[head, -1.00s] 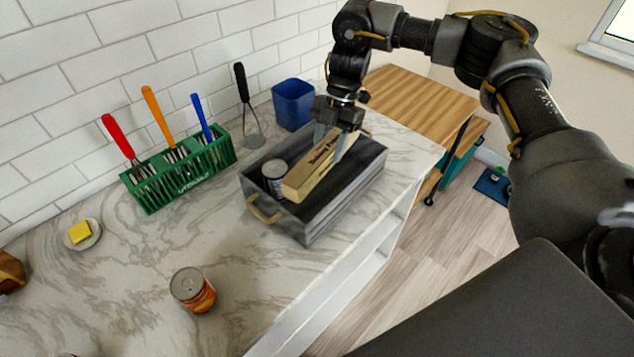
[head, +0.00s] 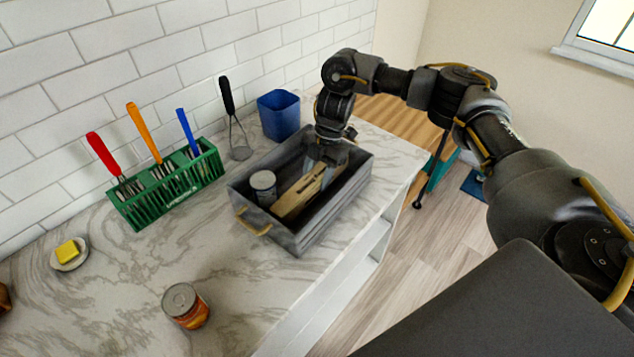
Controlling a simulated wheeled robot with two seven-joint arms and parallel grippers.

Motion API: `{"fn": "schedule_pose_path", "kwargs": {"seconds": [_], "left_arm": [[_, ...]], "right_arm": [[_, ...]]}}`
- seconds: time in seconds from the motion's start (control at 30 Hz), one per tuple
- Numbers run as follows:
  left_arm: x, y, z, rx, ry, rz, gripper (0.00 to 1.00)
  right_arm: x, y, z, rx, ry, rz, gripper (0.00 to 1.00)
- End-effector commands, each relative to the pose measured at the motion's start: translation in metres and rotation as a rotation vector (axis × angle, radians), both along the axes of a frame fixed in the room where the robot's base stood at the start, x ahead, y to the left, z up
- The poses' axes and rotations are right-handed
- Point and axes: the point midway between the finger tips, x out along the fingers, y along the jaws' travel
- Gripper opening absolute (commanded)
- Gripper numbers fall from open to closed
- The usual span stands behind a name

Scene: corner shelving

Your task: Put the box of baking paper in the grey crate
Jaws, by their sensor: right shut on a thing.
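The grey crate (head: 318,228) stands on the marble counter, with a rope handle on its near left end. The tan box of baking paper (head: 298,195) is down inside the crate, lying lengthwise beside a can. My right gripper (head: 326,172) reaches into the crate from above and is shut on the box near its far end. The gripper and the crate wall hide part of the box, and I cannot tell whether it touches the crate floor. My left gripper is not in view.
A can (head: 263,184) stands in the crate's left end. The front counter is mostly clear.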

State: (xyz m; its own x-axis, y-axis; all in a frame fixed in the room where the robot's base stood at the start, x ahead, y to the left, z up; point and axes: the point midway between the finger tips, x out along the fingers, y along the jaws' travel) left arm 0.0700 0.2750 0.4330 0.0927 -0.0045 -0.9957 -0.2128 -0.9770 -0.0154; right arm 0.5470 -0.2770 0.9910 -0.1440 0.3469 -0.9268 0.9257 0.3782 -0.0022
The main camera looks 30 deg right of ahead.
Motion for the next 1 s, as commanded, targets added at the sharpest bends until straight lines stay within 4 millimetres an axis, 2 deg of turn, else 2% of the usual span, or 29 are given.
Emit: {"fn": "schedule_pose_path", "kwargs": {"seconds": [0.13, 0.4, 0.43, 0.6, 0.87, 1.0], "left_arm": [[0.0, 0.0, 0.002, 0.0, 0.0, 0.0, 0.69], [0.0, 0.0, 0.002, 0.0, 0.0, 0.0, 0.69], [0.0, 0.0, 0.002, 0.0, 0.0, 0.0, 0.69], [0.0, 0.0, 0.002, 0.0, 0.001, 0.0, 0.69], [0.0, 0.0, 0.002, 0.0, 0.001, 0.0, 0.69], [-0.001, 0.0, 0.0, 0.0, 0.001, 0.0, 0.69]], "right_arm": [[-0.001, 0.0, -0.022, 0.002, 0.004, -0.002, 0.14], [0.0, 0.0, -0.028, 0.0, 0.001, -0.001, 0.14], [-0.001, 0.0, -0.028, -0.001, 0.002, 0.0, 0.45], [-0.001, 0.0, -0.028, -0.001, 0.002, 0.0, 0.65], [0.0, 0.0, -0.027, 0.0, 0.001, -0.001, 0.65], [0.002, -0.004, -0.018, -0.001, -0.001, -0.001, 0.65]]}}
